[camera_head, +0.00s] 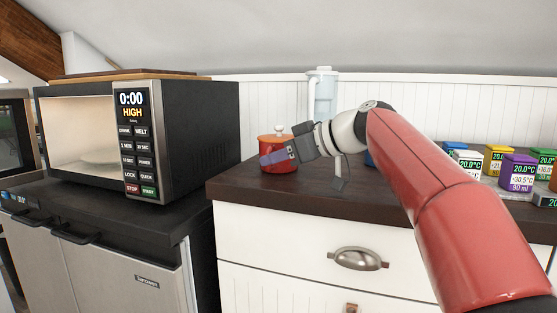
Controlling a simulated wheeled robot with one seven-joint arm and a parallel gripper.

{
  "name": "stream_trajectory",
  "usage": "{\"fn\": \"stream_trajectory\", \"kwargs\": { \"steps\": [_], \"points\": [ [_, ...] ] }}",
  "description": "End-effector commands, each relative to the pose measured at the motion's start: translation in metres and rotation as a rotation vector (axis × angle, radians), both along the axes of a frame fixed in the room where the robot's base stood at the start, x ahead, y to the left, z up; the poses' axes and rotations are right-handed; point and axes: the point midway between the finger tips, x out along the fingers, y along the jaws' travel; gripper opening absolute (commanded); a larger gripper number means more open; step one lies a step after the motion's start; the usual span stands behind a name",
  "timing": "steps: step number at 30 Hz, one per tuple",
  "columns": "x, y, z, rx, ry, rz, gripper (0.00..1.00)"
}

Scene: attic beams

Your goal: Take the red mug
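The red mug (283,167) stands on the dark brown counter, near its left end. Its upper part looks orange, and a small knob-like shape shows at its top. My gripper (268,158) reaches in from the right, and its purple-grey finger lies across the front of the mug in the picture. The finger hides part of the mug. I cannot tell whether the gripper touches the mug or how far apart its fingers are.
A microwave (185,130) stands left of the mug on a black appliance (110,215). A clear pitcher (322,95) stands behind my wrist. Several coloured labelled containers, including a purple one (517,172), stand at the right. The counter's front edge (300,202) lies above white drawers.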

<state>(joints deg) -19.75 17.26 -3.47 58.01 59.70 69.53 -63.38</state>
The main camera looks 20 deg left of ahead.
Motion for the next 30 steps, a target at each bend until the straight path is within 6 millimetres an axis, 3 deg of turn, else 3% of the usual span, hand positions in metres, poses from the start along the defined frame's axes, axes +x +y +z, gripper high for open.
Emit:
{"fn": "stream_trajectory", "kwargs": {
  "steps": [2, 7, 22, 30],
  "points": [
    [0.0, 0.0, 0.0, 0.0, 0.0, 0.0, 0.2],
    [0.0, 0.0, 0.0, 0.0, 0.0, 0.0, 0.0],
    [-0.001, 0.0, 0.004, 0.002, -0.003, 0.0, 0.0],
    [-0.01, 0.003, 0.03, 0.004, -0.005, -0.001, 0.0]
  ]
}}
